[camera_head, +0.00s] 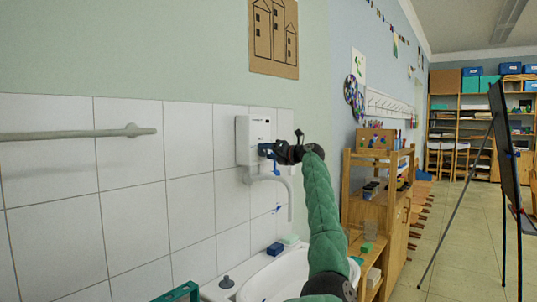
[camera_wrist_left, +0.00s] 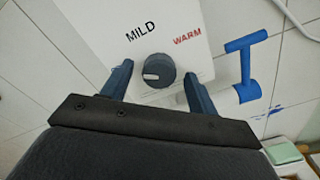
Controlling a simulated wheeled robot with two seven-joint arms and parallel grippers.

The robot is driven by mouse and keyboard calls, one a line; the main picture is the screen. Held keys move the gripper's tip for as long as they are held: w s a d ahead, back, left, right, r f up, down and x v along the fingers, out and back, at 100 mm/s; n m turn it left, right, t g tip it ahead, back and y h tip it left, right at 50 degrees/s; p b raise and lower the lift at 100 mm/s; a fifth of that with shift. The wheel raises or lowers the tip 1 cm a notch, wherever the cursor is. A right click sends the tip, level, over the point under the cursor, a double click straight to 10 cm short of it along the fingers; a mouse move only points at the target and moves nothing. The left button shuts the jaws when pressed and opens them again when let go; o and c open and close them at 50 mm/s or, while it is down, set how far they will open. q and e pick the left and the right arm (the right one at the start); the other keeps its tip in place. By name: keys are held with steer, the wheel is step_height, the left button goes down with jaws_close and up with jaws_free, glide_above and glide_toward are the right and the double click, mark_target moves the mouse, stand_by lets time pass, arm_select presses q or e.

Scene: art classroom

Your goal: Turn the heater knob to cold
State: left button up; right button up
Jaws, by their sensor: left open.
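The white wall heater (camera_head: 256,127) hangs on the tiled wall in the head view. In the left wrist view its front (camera_wrist_left: 92,28) reads "MILD" and "WARM". The round dark knob (camera_wrist_left: 160,66) below the labels has a white mark toward its left side. My left gripper (camera_head: 268,150) is at the heater's lower front. In the left wrist view, its open blue fingers (camera_wrist_left: 158,76) stand on either side of the knob, with apparent gaps. I cannot tell whether they touch it. My right gripper is not in view.
A blue tap handle (camera_wrist_left: 246,67) sits close to the right finger. A white spout (camera_head: 290,200) hangs below the heater over a white basin (camera_head: 262,284). A rail (camera_head: 70,134) runs along the wall at left. A wooden shelf unit (camera_head: 372,206) stands right of my arm.

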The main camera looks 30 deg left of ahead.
arm_select(q)
steer(key=shift+d+f, duration=0.1)
steer(key=shift+d, duration=0.4)
steer(key=d, duration=0.3)
steer(key=d+b, duration=0.1)
steer(key=d, duration=0.1)
steer(key=shift+s+d, duration=0.2)
steer(key=shift+d, duration=0.65)
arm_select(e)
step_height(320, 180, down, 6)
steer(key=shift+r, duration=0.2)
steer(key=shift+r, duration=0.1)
